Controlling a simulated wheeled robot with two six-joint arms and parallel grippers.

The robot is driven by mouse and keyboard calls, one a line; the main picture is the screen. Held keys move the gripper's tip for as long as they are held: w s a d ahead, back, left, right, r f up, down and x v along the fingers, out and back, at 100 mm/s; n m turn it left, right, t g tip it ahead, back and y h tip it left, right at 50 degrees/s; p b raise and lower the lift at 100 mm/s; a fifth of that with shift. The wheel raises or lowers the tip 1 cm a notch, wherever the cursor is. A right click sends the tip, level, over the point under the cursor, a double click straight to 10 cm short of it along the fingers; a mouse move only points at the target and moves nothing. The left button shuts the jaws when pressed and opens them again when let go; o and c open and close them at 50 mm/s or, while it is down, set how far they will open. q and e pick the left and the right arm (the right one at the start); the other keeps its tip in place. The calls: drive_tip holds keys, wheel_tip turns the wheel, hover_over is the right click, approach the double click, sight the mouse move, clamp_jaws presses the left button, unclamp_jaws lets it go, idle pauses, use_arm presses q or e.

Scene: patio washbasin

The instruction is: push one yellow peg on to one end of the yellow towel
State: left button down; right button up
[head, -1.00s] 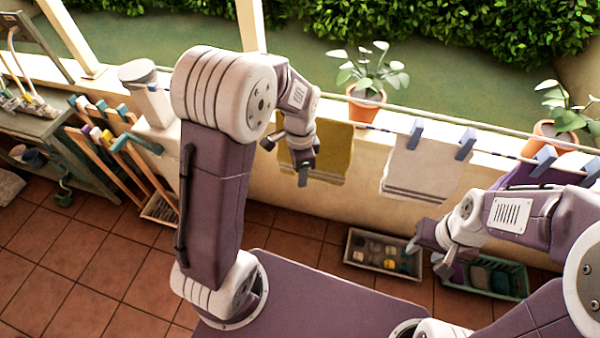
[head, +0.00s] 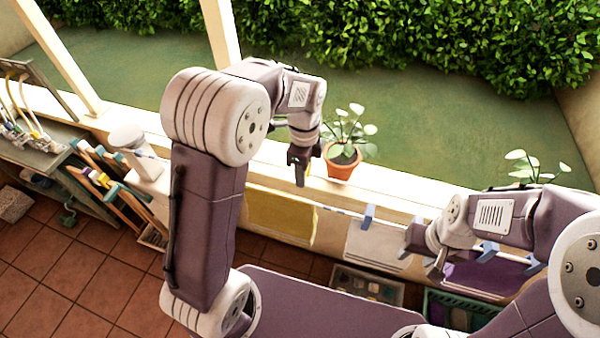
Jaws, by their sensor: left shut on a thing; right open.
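The yellow towel (head: 280,216) hangs below the sill on the line, left of a white towel. My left gripper (head: 300,180) is just above the yellow towel's right end in the picture, pointing down. No yellow peg shows clearly on the towel. My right gripper (head: 424,258) is open, by the white towel's right side.
The white towel (head: 372,245) has a blue peg (head: 369,215) on it. A purple towel (head: 490,275) hangs further right. Potted plants stand behind, one pot (head: 342,160) close to my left gripper. A grey tray (head: 372,284) and a green crate (head: 455,312) lie below. A tool rack is left.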

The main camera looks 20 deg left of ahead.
sight(300, 199)
use_arm(q)
drive_tip(key=shift+s+a+f+b, duration=0.1)
drive_tip(key=shift+s+a+b, duration=0.1)
drive_tip(key=shift+s, duration=0.2)
drive_tip(key=shift+s+a+f+b, duration=0.1)
drive_tip(key=shift+s+b, duration=0.05)
drive_tip(key=shift+s, duration=0.2)
drive_tip(key=shift+s+f, duration=0.15)
drive_tip(key=shift+s, duration=0.1)
drive_tip(key=f+b, duration=0.2)
drive_tip(key=w+f+b, duration=0.1)
drive_tip(key=f+b, duration=0.1)
drive_tip(key=shift+w+d, duration=0.1)
drive_tip(key=shift+d, duration=0.1)
drive_tip(key=f+b, duration=0.1)
drive_tip(key=f, duration=0.1)
drive_tip(key=f+b, duration=0.4)
drive_tip(key=shift+s+a, duration=0.1)
drive_tip(key=shift+s, duration=0.15)
drive_tip(key=shift+w+f+b, duration=0.1)
drive_tip(key=shift+f+b, duration=0.35)
use_arm(e)
wheel_tip(300, 199, down, 10)
drive_tip(key=s, duration=0.1)
drive_tip(key=shift+s+a, duration=0.15)
drive_tip(key=shift+a, duration=0.05)
use_arm(q)
drive_tip(key=shift+r, duration=0.1)
